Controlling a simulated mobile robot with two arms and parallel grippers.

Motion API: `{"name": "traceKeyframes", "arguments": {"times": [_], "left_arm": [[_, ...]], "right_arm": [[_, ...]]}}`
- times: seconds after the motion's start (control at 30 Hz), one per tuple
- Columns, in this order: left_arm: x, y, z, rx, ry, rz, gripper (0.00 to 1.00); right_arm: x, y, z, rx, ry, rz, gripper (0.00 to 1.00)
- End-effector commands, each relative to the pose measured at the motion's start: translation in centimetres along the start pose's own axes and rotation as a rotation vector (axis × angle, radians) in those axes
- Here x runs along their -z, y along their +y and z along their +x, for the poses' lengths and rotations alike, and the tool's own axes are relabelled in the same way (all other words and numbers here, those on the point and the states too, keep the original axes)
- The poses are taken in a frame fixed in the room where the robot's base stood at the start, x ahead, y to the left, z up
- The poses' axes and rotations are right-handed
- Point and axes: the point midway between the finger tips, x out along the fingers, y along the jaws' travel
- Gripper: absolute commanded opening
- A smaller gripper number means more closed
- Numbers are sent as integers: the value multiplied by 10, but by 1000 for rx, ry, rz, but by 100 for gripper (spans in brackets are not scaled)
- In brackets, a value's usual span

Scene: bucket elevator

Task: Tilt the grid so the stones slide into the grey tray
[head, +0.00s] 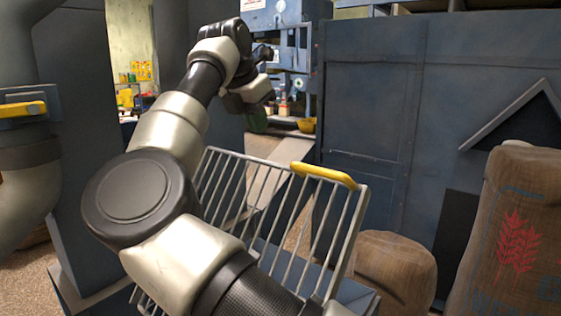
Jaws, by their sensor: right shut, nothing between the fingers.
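A grid (230,190) of pale metal bars stands low in the middle, with a yellow grip (323,176) on its upper right rim. My right arm crosses in front and hides much of its left and lower part. I see no stones. A blue-grey surface (354,293) shows below the bars; I cannot tell whether it is the grey tray. My right gripper (262,103) is shut and empty, above and beyond the grid's far left corner, apart from the yellow grip. My left gripper is out of view.
A full burlap sack (515,235) with a red wheat print stands at right, with a smaller brown sack (397,268) beside it. A blue metal cabinet wall (370,110) closes off behind. A pipe with a yellow lever (22,109) is at left.

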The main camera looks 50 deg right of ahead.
Motion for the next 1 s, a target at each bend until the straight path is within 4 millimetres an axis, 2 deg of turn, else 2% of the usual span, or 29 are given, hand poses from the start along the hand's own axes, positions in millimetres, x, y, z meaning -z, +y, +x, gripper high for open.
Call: {"name": "traceKeyframes", "arguments": {"times": [0.3, 0.43, 0.5, 0.7, 1.0], "left_arm": [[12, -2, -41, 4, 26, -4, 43], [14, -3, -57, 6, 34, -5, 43], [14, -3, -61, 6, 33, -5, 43], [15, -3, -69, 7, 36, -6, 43], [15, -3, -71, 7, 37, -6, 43]], "right_arm": [[0, -1, 69, 6, -1, 3, 0], [0, -1, 94, 4, -2, 3, 0], [-8, -2, 104, 5, -2, 3, 0], [-17, -2, 121, 4, -4, 1, 0], [-19, -2, 125, 3, -5, 1, 0]]}}
